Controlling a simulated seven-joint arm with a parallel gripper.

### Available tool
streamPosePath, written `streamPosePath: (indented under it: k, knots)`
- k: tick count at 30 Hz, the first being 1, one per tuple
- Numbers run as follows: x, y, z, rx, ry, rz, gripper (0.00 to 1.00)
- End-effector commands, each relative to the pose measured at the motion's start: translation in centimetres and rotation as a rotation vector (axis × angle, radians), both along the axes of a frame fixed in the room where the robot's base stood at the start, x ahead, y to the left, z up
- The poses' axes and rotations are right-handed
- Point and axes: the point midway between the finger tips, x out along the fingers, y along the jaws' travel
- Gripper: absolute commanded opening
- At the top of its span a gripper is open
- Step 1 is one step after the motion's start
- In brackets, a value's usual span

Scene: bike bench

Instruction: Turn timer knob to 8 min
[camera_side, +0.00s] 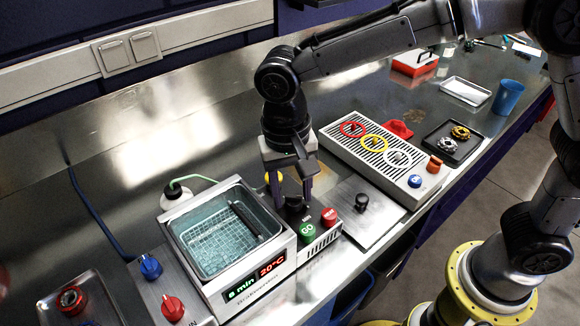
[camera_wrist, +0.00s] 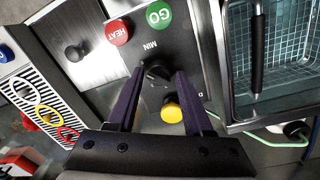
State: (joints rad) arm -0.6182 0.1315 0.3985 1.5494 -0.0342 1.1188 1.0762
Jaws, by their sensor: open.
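The timer knob (camera_wrist: 157,72) is black and round, on a dark panel marked MIN in the wrist view. In the side view it is a dark shape mostly hidden by my fingers. My gripper (camera_wrist: 158,79) is open and points down, with one fingertip on each side of the knob. I cannot tell if the fingers touch it. My gripper (camera_side: 293,201) also shows in the side view, low over the panel. The display (camera_side: 256,279) on the bath front appears to read 8 min in green and 20°C in red.
Beside the knob are a green GO button (camera_wrist: 159,14), a red HEAT button (camera_wrist: 118,32) and a yellow button (camera_wrist: 171,112). The water bath (camera_side: 177,232) with a wire basket adjoins the panel. A rack with coloured rings (camera_side: 365,150) stands to the right.

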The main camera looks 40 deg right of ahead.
Motion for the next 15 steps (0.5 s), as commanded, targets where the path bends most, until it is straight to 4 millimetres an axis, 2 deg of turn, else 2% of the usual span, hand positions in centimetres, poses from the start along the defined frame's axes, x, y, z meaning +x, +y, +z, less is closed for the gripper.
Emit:
streamPosePath:
  k: [5,15]
  knots:
    - [0.2,0.2,2.9,0.005,-0.007,0.000,0.51]
    - [0.4,0.7,10.1,0.006,-0.006,0.001,0.51]
